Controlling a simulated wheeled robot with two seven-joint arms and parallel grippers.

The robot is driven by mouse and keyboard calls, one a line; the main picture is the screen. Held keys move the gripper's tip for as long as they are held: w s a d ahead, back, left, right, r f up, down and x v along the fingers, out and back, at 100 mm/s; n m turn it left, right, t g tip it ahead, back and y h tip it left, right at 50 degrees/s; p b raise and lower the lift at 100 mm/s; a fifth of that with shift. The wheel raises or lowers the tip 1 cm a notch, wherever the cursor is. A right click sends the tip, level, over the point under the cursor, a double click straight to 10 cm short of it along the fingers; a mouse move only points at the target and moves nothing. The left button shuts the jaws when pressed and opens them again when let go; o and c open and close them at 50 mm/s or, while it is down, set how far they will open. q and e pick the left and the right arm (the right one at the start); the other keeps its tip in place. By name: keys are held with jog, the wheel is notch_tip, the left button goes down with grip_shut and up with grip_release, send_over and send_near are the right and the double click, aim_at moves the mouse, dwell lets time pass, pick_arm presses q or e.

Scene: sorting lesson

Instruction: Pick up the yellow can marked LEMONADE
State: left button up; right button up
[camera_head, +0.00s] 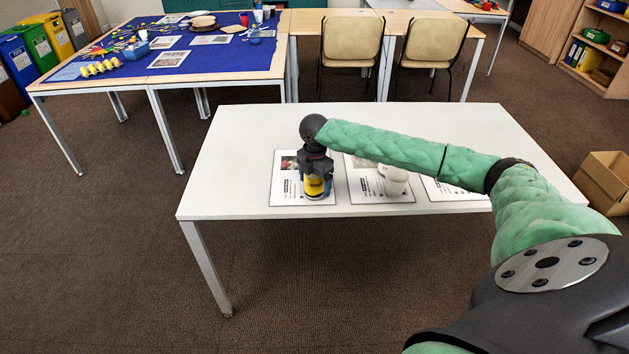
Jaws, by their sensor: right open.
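A yellow can (314,188) stands upright on the left printed sheet (287,190) on the white table. Its marking is too small to read here. My right gripper (315,178) is directly over it, pointing down, with its open fingers around or just beside the can. The gripper and wrist hide the can's top. I cannot tell whether the fingers touch it. My left gripper is not in view.
A white cup-like object (396,182) stands on the middle sheet (368,192). My right arm crosses over the table and partly covers a right sheet (445,190). The left part of the white table (235,160) is clear. A blue-covered table (215,55) with many items stands behind.

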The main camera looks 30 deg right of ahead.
jog(key=c, duration=1.1)
jog(key=shift+o, duration=0.2)
